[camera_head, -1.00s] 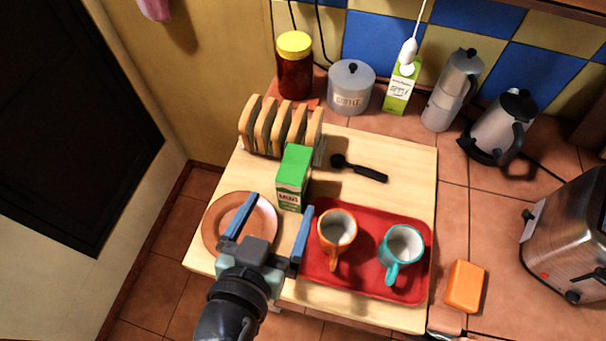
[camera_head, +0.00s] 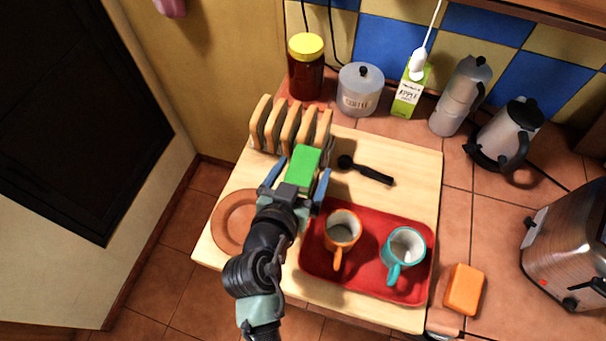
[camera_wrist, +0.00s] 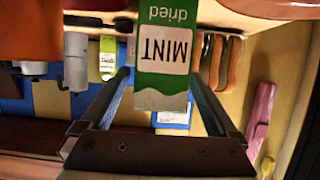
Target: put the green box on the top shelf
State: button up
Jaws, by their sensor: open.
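The green box (camera_head: 304,167) stands on the light wooden board between the toast rack and the red tray. In the wrist view the green box (camera_wrist: 165,50) shows its white "MINT dried" label, upside down, between the two fingers. My gripper (camera_head: 296,182) is open, with one blue finger on each side of the box; I cannot tell whether either finger touches it. My gripper also shows in the wrist view (camera_wrist: 160,92). The lower part of the box is hidden behind my gripper in the head view. A wooden edge (camera_head: 545,12) at the top right may be a shelf; I cannot tell.
A toast rack (camera_head: 290,128) stands close behind the box. A red tray (camera_head: 365,283) with an orange mug (camera_head: 342,228) and a teal mug (camera_head: 404,247) is at the right. A brown plate (camera_head: 229,222) lies at the left. A black spoon (camera_head: 368,171) lies beside the box.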

jog(key=shift+w+d+f, duration=0.15)
jog(key=shift+w, duration=0.25)
grip_shut()
dwell(0.4)
notch_tip(320, 180, up, 18)
jog(key=p, duration=0.1)
jog(key=shift+p, duration=0.3)
